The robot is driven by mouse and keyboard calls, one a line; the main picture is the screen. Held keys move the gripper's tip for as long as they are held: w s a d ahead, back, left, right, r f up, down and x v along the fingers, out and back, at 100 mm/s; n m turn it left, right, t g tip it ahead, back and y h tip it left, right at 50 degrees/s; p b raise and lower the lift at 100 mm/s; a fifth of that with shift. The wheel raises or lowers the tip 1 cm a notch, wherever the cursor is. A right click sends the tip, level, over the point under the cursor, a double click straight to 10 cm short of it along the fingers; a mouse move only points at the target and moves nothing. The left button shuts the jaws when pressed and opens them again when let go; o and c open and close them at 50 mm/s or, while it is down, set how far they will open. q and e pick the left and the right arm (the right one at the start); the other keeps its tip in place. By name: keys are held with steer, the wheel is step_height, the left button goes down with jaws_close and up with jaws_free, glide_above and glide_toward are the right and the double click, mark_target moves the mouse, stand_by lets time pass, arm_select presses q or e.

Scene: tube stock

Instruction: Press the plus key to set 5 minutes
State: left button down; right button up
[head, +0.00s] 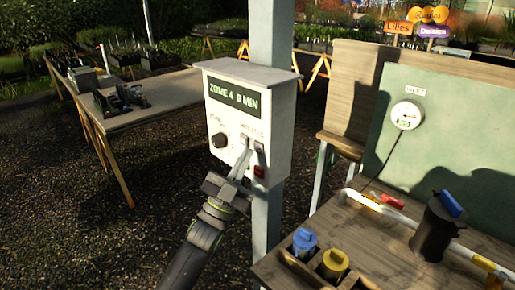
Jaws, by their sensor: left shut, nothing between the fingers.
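A pale control box (240,120) is mounted on a grey post. Its dark display (234,98) reads "ZONE 4 0 MIN". Below the display are a round black knob (219,140) on the left and two small keys on the right, a left key (244,140) and a right key (260,147). The marks on the keys are too small to read. My left gripper (245,155) is shut and empty, its tips at the box front just below the keys. I cannot tell whether the tips touch the box. My right gripper is not in view.
A red switch (259,171) sits low on the box. The post (268,215) stands behind it. At right, a wooden bench (380,240) holds blue and yellow capped items, a pipe and a dark cylinder. A table (150,110) stands at left over open gravel.

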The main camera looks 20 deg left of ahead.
arm_select(q)
steer(key=shift+w+d, duration=0.1)
steer(key=shift+w, duration=0.05)
steer(key=shift+w+d, duration=0.1)
steer(key=shift+w, duration=0.2)
steer(key=shift+w+d, duration=0.15)
steer(key=shift+w, duration=0.15)
stand_by(0.7)
steer(key=shift+s, duration=0.1)
steer(key=shift+s+a, duration=0.35)
steer(key=shift+s, duration=0.3)
steer(key=s, duration=0.1)
steer(key=s+a+p, duration=0.1)
steer(key=s, duration=0.1)
steer(key=s+a+p, duration=0.1)
steer(key=shift+s, duration=0.3)
